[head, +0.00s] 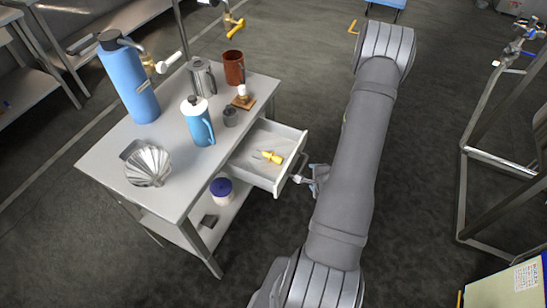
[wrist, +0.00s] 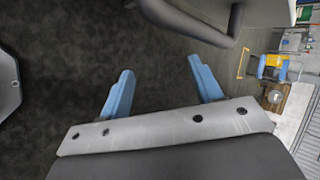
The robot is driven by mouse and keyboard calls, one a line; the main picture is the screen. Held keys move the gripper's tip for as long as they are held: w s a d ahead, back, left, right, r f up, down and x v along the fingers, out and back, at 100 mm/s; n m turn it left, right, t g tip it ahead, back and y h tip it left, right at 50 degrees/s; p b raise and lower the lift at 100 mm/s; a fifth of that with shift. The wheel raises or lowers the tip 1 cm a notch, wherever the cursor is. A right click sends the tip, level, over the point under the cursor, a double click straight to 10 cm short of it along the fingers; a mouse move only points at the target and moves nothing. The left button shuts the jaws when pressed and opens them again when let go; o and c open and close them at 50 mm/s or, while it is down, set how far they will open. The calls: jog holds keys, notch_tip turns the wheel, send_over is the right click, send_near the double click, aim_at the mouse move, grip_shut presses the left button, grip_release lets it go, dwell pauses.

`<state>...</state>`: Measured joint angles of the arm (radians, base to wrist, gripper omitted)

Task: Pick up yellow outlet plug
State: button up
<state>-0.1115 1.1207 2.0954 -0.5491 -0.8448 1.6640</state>
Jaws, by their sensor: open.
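The yellow outlet plug (head: 272,156) lies in the open drawer (head: 290,144) of the table in the head view, with a thin dark part at its left end. My gripper (head: 312,178) is just outside the drawer front, close to its handle (head: 299,179), and is partly hidden by my arm. In the wrist view its two blue fingers (wrist: 158,78) are spread apart with only dark floor between them. The drawer handle (wrist: 195,25) crosses the top of that view, beyond the fingertips. The plug does not show in the wrist view.
The table (head: 170,189) bears a tall blue bottle (head: 133,85), a blue jug (head: 197,122), a fluted metal bowl (head: 147,165), a steel pitcher (head: 202,77) and a brown cup (head: 234,67). A blue-lidded jar (head: 221,190) stands on the lower shelf. A metal frame (head: 468,170) stands at right.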

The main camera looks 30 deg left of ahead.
jog(key=w+r+m+g+h, duration=0.1)
jog(key=m+h, duration=0.1)
notch_tip(320, 180, up, 20)
jog(key=m+g+h, duration=0.4)
jog(key=g, duration=0.2)
send_over(269, 154)
jog(key=f, duration=1.1)
jog(key=shift+w+d+f, duration=0.1)
jog(key=shift+w+f, duration=0.1)
jog(key=shift+s+f, duration=0.15)
jog(key=shift+f, duration=2.4)
jog(key=c, duration=1)
